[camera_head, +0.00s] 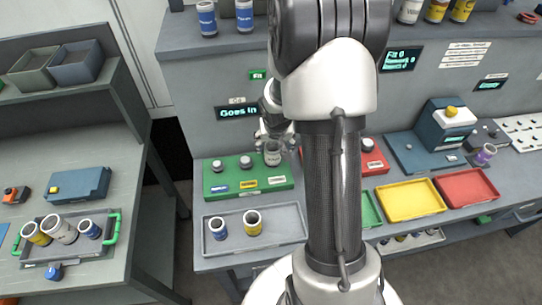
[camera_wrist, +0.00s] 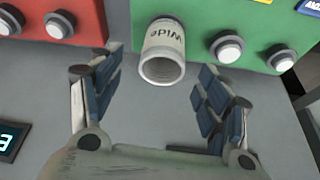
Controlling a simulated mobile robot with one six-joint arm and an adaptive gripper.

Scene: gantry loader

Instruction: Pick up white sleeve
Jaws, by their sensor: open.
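A white sleeve (camera_wrist: 163,54) marked "Wide" stands at the edge of the green board in the wrist view, its open end facing the camera. It also shows in the head view (camera_head: 272,153), partly hidden by my gripper. My gripper (camera_wrist: 156,92) is open, with one finger on each side of the space just short of the sleeve. No finger appears to touch it. The green board (camera_head: 283,171) carries two other posts with pale tops to the left of the sleeve in the head view.
A grey tray (camera_head: 283,234) in front holds a blue-marked and a yellow-marked sleeve. A red board (camera_wrist: 88,22) lies beside the green one. Yellow (camera_head: 410,213) and red (camera_head: 466,203) trays lie to the right. An upright panel (camera_head: 188,100) rises behind.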

